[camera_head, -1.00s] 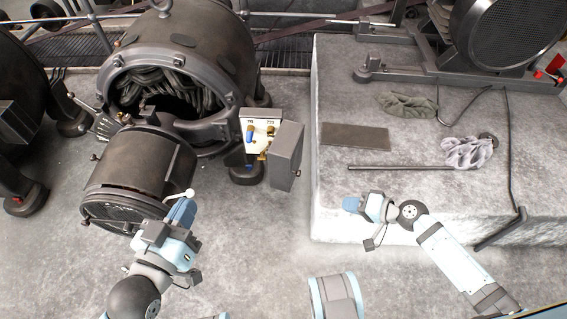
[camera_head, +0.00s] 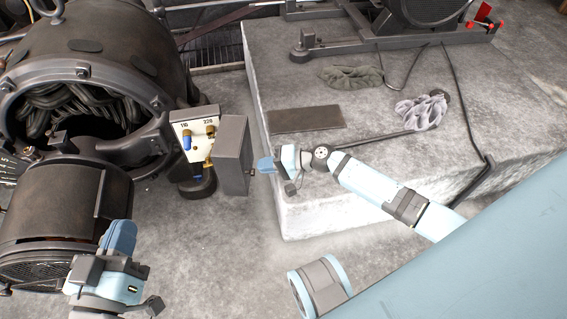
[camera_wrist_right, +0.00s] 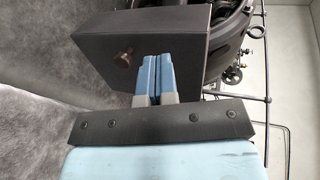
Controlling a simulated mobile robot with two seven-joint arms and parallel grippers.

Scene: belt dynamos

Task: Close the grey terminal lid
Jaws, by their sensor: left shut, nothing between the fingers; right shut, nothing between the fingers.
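The grey terminal lid (camera_head: 234,152) stands swung open to the right of the white terminal panel (camera_head: 196,134), whose posts and blue and brass fittings are exposed. In the right wrist view the lid (camera_wrist_right: 110,45) is a dark box face with a small brass-coloured knob. My right gripper (camera_head: 264,165) is shut and empty, just right of the lid's outer face. In the wrist view its blue fingertips (camera_wrist_right: 158,75) overlap the lid's face; I cannot tell whether they touch. My left gripper (camera_head: 121,238) is shut and empty, in front of the dynamo at lower left.
The large dark dynamo (camera_head: 88,62) with open windings fills the upper left. A concrete plinth (camera_head: 300,85) on the right carries a flat dark plate (camera_head: 306,119), a green cloth (camera_head: 350,77), a grey cloth (camera_head: 422,110) and rods.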

